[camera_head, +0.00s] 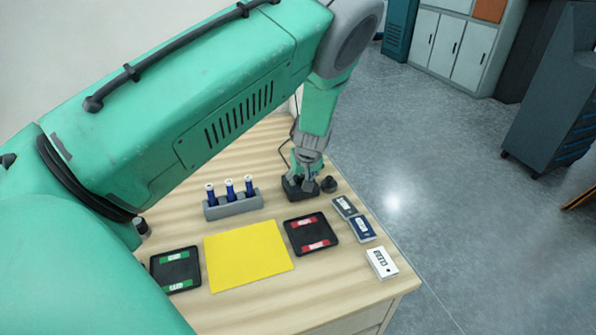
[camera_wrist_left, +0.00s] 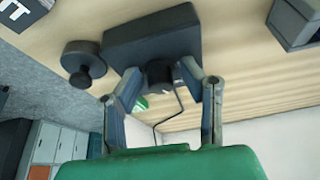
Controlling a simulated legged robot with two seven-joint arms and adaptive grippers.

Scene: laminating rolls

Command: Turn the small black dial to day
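The small black dial (camera_wrist_left: 161,74) sits on one side of a dark grey box (camera_wrist_left: 152,36), with a pale mark on its edge in the left wrist view. The fingers of my left gripper (camera_wrist_left: 161,82) are spread either side of the dial, with a narrow gap showing at each side. In the head view my left gripper (camera_head: 304,178) reaches down at the dark box (camera_head: 293,193), and the arm and fingers hide the dial there. No day label can be read. My right gripper is not in view.
A round black knob-like piece (camera_head: 329,184) stands right beside the box. A grey rack (camera_head: 232,207) with blue vials is to its left. Black trays (camera_head: 313,250), a yellow sheet (camera_head: 248,255) and several cards lie in front. The table's right edge is close.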

